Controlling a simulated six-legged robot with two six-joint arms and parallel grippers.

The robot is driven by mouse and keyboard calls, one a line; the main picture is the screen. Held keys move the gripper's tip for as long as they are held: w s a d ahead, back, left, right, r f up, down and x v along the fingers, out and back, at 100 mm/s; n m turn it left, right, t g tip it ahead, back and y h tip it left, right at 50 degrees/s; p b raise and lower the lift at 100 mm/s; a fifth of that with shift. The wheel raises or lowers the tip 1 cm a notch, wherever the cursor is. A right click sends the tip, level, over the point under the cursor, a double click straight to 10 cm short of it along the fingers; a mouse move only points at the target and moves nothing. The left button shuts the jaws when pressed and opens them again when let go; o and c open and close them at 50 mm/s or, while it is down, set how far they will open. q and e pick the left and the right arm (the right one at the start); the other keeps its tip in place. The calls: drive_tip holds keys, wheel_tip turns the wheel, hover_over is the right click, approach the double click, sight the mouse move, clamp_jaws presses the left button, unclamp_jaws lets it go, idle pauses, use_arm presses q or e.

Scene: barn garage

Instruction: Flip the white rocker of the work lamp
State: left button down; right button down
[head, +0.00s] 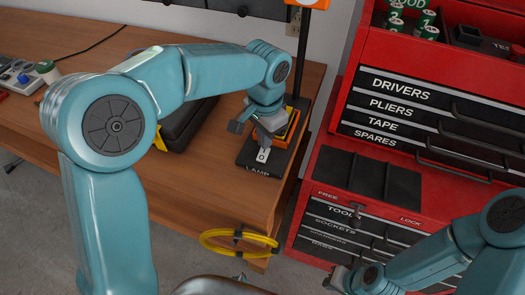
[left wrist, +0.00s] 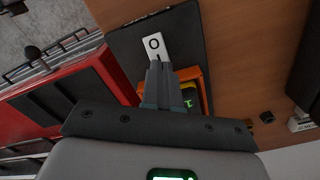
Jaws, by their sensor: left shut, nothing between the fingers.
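The white rocker (head: 263,155) sits on the dark lamp base plate (head: 247,157), which is lettered LAMP, near the right end of the wooden bench. In the left wrist view the rocker (left wrist: 154,46) shows an O at its far end. My left gripper (head: 262,140) is shut and empty, pointing down at the rocker. In the left wrist view its fingertips (left wrist: 161,66) cover the rocker's near end; I cannot tell whether they touch it. Part of my right gripper (head: 340,281) shows low in the head view, its fingers unclear.
An orange and yellow item (head: 292,124) stands right behind the rocker, close to my left gripper. A black case (head: 187,122) lies to the left on the bench (head: 185,185). A red tool cabinet (head: 335,165) stands to the right. A yellow cable coil (head: 215,246) hangs at the front edge.

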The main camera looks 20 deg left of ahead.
use_arm(q)
drive_tip(key=shift+f+b, duration=0.7)
drive_tip(key=shift+f, duration=0.35)
idle(0.7)
drive_tip(key=shift+r+p, duration=0.6)
drive_tip(key=shift+r, duration=0.05)
wheel_tip(320, 180, up, 2)
drive_tip(key=shift+r+p, duration=0.2)
drive_tip(key=shift+p, duration=0.8)
wheel_tip(320, 180, up, 2)
drive_tip(key=shift+r+p, duration=0.1)
drive_tip(key=shift+p, duration=0.85)
drive_tip(key=shift+r+p, duration=0.55)
drive_tip(key=shift+r, duration=0.1)
drive_tip(key=shift+w+f, duration=0.1)
